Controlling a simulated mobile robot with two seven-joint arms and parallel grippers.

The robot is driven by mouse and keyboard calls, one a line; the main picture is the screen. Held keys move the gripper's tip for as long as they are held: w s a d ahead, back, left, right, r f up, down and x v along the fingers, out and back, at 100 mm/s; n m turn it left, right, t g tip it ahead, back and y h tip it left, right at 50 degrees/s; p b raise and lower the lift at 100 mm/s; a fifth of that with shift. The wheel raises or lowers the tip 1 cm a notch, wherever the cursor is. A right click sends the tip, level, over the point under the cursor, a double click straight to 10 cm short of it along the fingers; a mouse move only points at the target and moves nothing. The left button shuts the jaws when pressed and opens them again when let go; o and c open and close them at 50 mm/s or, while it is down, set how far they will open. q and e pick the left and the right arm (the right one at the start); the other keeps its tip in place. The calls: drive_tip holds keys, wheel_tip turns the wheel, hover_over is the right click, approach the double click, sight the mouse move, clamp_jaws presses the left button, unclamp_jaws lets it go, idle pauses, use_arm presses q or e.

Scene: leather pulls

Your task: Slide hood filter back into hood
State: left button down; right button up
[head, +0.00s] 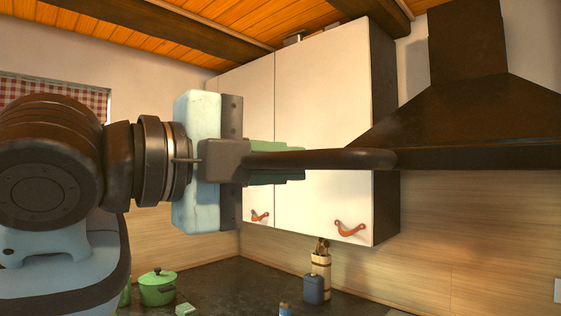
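The dark brown range hood (470,115) hangs at the upper right, its lower rim (490,155) seen nearly edge-on. A long dark bar-like piece with rounded ends (325,159), seen edge-on, lies level between my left gripper and the hood rim. It looks like the hood filter, and its right end meets or overlaps the hood's left edge; which one I cannot tell. My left gripper (275,162) is at the bar's left end, with pale green finger parts showing above and below it. The bar hides how the fingers close. My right gripper is not in view.
White wall cabinets with leather pulls (349,229) hang behind the gripper, left of the hood. Below is a dark counter (235,288) with a green pot (157,287), a blue container (313,289) and a utensil holder (321,265). Wooden beams cross the ceiling.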

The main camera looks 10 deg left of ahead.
use_arm(q)
drive_tip(key=shift+d+r, duration=0.1)
drive_tip(key=shift+r, duration=0.05)
drive_tip(key=shift+w+d+r, duration=0.4)
drive_tip(key=shift+w+d, duration=0.4)
drive_tip(key=shift+w, duration=0.3)
drive_tip(key=shift+w+d+r, duration=0.35)
drive_tip(key=shift+w+d, duration=0.4)
drive_tip(key=shift+w, duration=0.35)
drive_tip(key=shift+w+d+r, duration=0.4)
drive_tip(key=shift+w+d, duration=0.4)
drive_tip(key=shift+w, duration=0.3)
drive_tip(key=shift+w+a+x, duration=0.15)
drive_tip(key=shift+x, duration=1)
drive_tip(key=shift+w+a+x, duration=0.15)
drive_tip(key=shift+x, duration=1)
drive_tip(key=shift+d, duration=0.1)
drive_tip(key=shift+w+d, duration=0.35)
drive_tip(key=shift+w, duration=0.25)
drive_tip(key=shift+x, duration=1.15)
drive_tip(key=shift+w+a, duration=0.1)
drive_tip(key=shift+w, duration=0.05)
